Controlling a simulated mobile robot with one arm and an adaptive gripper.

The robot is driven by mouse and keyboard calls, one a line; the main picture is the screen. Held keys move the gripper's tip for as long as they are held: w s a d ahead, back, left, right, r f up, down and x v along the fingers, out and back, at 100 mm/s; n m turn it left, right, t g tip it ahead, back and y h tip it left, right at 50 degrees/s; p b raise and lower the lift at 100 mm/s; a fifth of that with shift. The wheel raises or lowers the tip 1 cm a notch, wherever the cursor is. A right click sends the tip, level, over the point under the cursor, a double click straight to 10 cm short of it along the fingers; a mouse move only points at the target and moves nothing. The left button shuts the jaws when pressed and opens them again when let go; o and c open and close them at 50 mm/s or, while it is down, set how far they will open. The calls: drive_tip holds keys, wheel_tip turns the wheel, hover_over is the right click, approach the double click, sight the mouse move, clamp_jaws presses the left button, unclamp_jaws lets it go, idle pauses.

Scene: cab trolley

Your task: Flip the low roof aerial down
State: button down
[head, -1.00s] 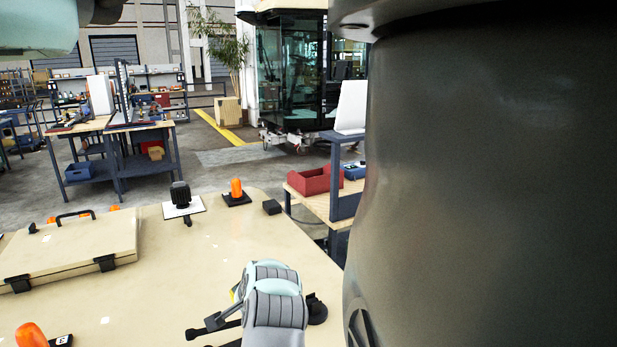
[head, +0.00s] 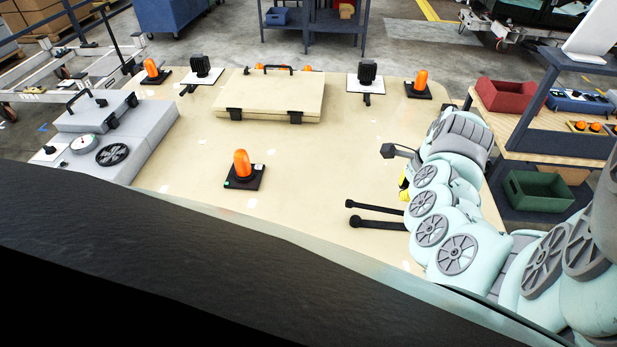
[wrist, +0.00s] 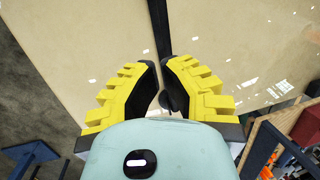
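Two dark rods with knobbed left ends show in the head view, the upper (head: 378,208) and the lower (head: 378,223). They run leftward from behind my arm over the beige roof (head: 320,165). I cannot tell which is the low aerial, or whether one is a shadow; their bases are hidden. In the wrist view a black rod (wrist: 160,28) runs up from between my gripper's fingers, with a dark rounded part (wrist: 176,97) lower down. My gripper (wrist: 160,68) is open, its yellow-backed fingers on either side of the rod's line. Contact is unclear. Only a yellow bit of it (head: 403,187) shows in the head view.
On the roof are a hatch (head: 270,97), orange beacons (head: 241,165) (head: 420,82), work lights (head: 367,73) and a grey unit (head: 115,140). A bench with a red bin (head: 507,96) stands off the right edge.

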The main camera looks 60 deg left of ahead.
sight(388, 213)
drive_tip(key=shift+p+x, duration=0.45)
drive_tip(key=shift+x, duration=3.45)
drive_tip(key=shift+b+x, duration=1)
drive_tip(key=shift+x, duration=0.35)
drive_tip(key=shift+s, duration=0.1)
drive_tip(key=b+x, duration=0.3)
drive_tip(key=shift+s+d, duration=0.15)
drive_tip(key=shift+s, duration=0.05)
drive_tip(key=shift+r, duration=0.1)
